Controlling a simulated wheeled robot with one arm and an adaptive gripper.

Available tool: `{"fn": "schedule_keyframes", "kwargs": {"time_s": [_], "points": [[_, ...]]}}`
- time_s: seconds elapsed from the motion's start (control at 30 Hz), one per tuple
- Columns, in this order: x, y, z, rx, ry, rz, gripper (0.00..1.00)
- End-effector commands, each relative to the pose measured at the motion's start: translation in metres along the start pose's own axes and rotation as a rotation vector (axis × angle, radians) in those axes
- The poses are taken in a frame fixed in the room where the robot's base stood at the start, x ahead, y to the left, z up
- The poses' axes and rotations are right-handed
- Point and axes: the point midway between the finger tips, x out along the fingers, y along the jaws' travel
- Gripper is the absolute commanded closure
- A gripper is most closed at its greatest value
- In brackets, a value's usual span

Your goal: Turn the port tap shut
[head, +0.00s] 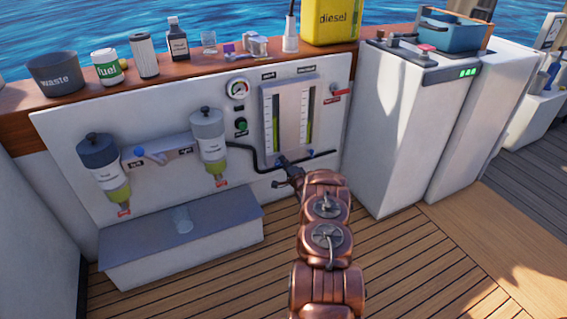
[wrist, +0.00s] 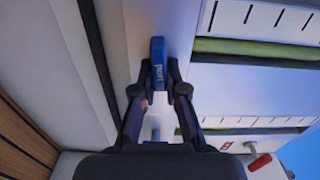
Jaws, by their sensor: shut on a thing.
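The port tap's blue handle (wrist: 157,60), lettered "port", stands between my fingertips in the wrist view. My gripper (wrist: 159,88) is shut on it, with one finger on each side, and the handle's end sticks out past the tips. In the head view my gripper (head: 284,163) reaches the lower edge of the gauge panel (head: 286,118), and its fingers hide most of the port tap there. The panel has two upright sight tubes with green liquid; they also show in the wrist view (wrist: 250,48).
Left of the panel are two filter bowls (head: 105,170) (head: 210,145) with a blue-handled lever (head: 140,152) between them. A black hose (head: 262,160) runs beside my gripper. A grey-topped step (head: 180,240) stands below left, a white cabinet (head: 400,130) right. Bottles and cans line the ledge above.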

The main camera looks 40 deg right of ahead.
Motion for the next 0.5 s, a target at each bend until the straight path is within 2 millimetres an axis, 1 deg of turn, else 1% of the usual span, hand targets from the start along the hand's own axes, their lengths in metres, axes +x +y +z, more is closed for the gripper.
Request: {"fn": "schedule_keyframes", "kwargs": {"time_s": [0.2,0.5], "points": [[0.0005,0.0000,-0.0011,0.071,0.002,-0.003,1.00],[0.0004,0.0006,-0.0012,0.099,0.002,-0.002,1.00]]}}
